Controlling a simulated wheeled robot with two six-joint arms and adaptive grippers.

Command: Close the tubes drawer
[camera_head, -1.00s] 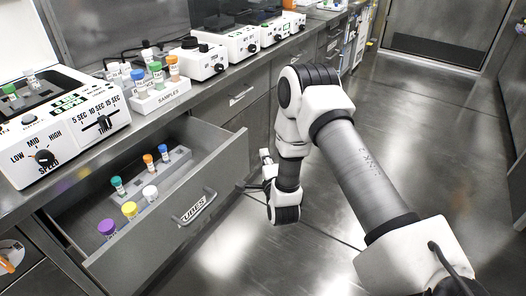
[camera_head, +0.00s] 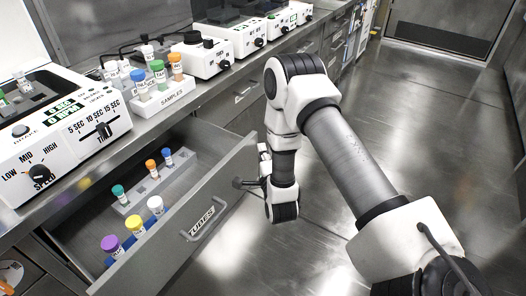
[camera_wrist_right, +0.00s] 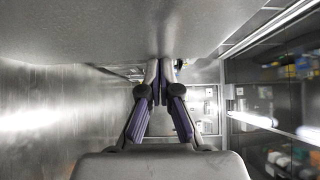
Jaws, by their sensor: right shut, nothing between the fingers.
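The tubes drawer (camera_head: 165,255) stands open under the counter, with its bar handle (camera_head: 205,220) and "TUBES" label on the grey front. Inside are racks with several capped tubes, such as a purple one (camera_head: 111,243) and a green one (camera_head: 118,192). My right gripper (camera_head: 238,183) is shut and empty at the outer face of the drawer front, right of and above the handle. I cannot tell whether it touches. In the right wrist view, the shut fingertips (camera_wrist_right: 159,63) reach a grey metal surface along the top. My left gripper is not in view.
The counter above holds a white shaker with dials (camera_head: 65,145), a white samples rack (camera_head: 160,98) and several white devices behind. The open floor (camera_head: 400,150) to the right is clear. Closed cabinets continue past the drawer.

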